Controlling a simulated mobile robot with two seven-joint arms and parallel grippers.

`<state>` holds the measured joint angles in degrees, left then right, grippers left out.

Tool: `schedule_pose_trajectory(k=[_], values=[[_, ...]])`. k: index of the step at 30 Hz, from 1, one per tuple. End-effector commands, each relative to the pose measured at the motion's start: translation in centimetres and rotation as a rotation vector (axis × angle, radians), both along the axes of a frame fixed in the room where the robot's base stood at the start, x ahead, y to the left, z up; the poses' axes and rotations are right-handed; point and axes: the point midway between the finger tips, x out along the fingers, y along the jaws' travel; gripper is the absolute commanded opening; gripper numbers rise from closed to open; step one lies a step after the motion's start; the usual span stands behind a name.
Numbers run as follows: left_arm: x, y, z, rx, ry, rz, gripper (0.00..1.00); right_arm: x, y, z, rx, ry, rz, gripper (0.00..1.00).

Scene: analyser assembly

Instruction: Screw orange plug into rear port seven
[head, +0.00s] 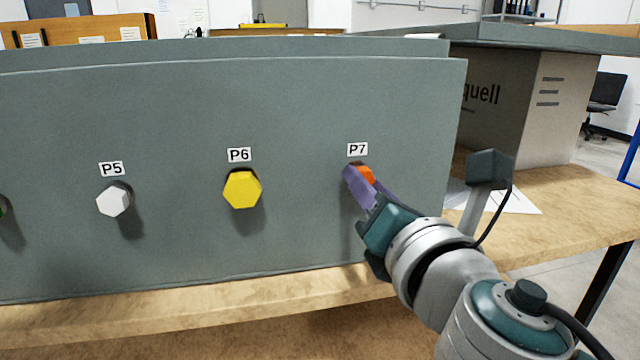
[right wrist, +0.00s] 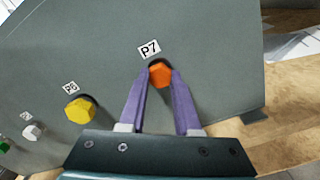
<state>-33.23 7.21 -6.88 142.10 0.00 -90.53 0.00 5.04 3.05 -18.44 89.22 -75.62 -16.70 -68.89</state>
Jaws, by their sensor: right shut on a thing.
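The orange plug (head: 366,173) is at the port under the P7 label (head: 357,149) on the grey-green rear panel (head: 300,110). In the right wrist view the orange plug (right wrist: 160,75) shows its hexagonal head between the purple fingertips. My right gripper (head: 359,183) is shut on it, and it also shows in the right wrist view (right wrist: 160,80). The plug's far end is hidden, so I cannot tell how deep it sits. My left gripper is not in view.
A yellow hexagonal plug (head: 242,188) sits at P6 and a white one (head: 114,200) at P5. A green plug (right wrist: 4,146) shows at the left edge of the right wrist view. A cardboard box (head: 540,105) and papers (head: 510,197) are on the wooden bench (head: 570,205) at right.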

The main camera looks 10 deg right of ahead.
Motion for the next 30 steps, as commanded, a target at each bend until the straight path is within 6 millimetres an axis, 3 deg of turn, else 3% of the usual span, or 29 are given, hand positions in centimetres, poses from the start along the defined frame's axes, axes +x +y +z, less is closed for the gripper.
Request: schedule_pose_trajectory(k=[2,9,10,13,19,30], values=[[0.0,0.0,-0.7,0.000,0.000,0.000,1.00,0.0,0.0,-0.3,0.124,0.003,0.000,0.00],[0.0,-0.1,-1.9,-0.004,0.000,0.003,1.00,0.0,0.0,-0.1,1.071,0.034,-0.002,0.00],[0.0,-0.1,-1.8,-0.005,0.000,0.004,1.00,0.0,0.0,0.0,1.129,0.037,-0.002,0.00],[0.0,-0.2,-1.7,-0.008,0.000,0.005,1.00,0.0,0.0,0.0,1.194,0.040,-0.001,0.00],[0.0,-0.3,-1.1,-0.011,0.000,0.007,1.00,0.1,0.0,0.1,1.616,0.055,-0.001,0.00],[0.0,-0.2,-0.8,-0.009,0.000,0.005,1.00,0.1,0.1,0.2,1.729,0.060,-0.001,0.00]])
